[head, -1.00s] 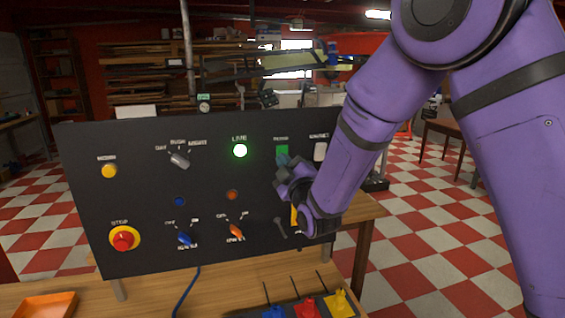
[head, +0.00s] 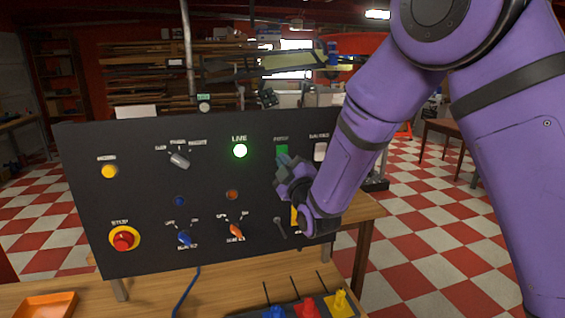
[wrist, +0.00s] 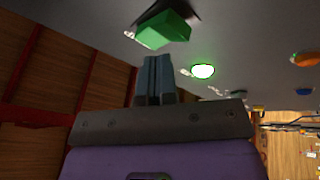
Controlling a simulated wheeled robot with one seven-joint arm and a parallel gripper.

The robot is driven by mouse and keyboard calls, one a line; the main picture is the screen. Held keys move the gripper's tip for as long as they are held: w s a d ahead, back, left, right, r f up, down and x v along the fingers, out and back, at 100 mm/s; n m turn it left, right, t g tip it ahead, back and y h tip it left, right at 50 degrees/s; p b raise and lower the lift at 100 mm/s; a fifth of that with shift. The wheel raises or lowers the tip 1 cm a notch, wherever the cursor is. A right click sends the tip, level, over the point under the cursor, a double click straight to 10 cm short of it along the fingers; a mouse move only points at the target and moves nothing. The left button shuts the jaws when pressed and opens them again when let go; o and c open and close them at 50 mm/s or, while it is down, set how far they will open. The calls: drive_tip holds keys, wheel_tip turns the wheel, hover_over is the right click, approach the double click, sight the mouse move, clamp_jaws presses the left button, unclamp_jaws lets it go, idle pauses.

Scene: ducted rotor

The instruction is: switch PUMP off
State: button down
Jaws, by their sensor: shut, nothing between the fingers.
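The PUMP switch is a green rocker (head: 281,151) at the upper right of the dark control panel (head: 140,215), under a small blurred label. In the wrist view the green rocker (wrist: 164,30) stands out from the panel just beyond my fingertips. My gripper (head: 284,162) is at the panel's right side, just below the rocker, and it partly covers the area there. In the wrist view my gripper (wrist: 155,62) has its two fingers together with nothing between them. The fingertips are close to the rocker's near edge; I cannot tell whether they touch it.
A lit LIVE lamp (head: 240,151) glows left of the rocker, and a white switch (head: 320,151) is to its right. A grey knob (head: 179,160), blue and orange knobs and a red stop button (head: 123,239) are further left. Coloured plugs (head: 307,307) lie in front on the bench.

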drive_tip(key=shift+w+a+f, duration=0.1)
drive_tip(key=shift+w+f, duration=0.05)
drive_tip(key=shift+w, duration=0.2)
drive_tip(key=shift+w+a+f, duration=0.1)
drive_tip(key=shift+w+f, duration=0.1)
drive_tip(key=shift+w, duration=0.2)
idle(0.8)
drive_tip(key=shift+s+r, duration=0.1)
drive_tip(key=shift+s, duration=0.05)
drive_tip(key=shift+s+d+r, duration=0.2)
drive_tip(key=shift+s+r, duration=0.1)
drive_tip(key=shift+s, duration=0.35)
drive_tip(key=s, duration=0.1)
drive_tip(key=s+d+r, duration=0.1)
drive_tip(key=s, duration=0.1)
drive_tip(key=s+r, duration=0.1)
drive_tip(key=shift+s+d, duration=0.15)
drive_tip(key=shift+s, duration=0.05)
idle(0.5)
